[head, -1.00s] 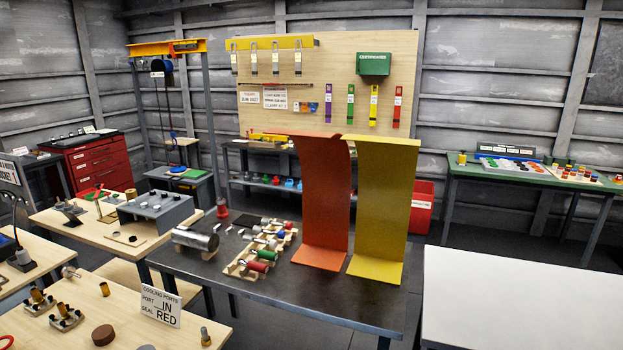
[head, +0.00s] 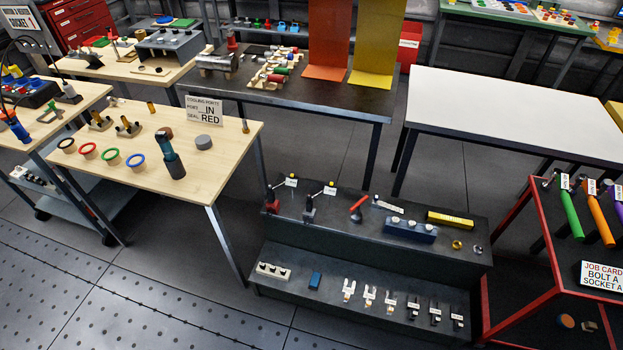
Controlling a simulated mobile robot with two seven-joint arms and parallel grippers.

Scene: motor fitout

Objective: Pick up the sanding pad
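No label in the head view marks a sanding pad. A round grey puck (head: 203,142) lies flat on the near wooden table (head: 225,165), near its right side. A small brown block or disc (head: 165,131) lies left of it, partly hidden behind an upright dark tool (head: 171,158). A small blue block (head: 315,280) lies on the lower shelf of the dark stand. I cannot tell which of these, if any, is the sanding pad. Neither of my grippers shows in the head view.
The wooden table also holds coloured rings (head: 111,157), a sign (head: 204,110) and small fittings. The dark two-step stand (head: 360,262) holds clamps and labelled parts. A bare white table (head: 510,115) stands at right. Open floor (head: 150,300) lies in front.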

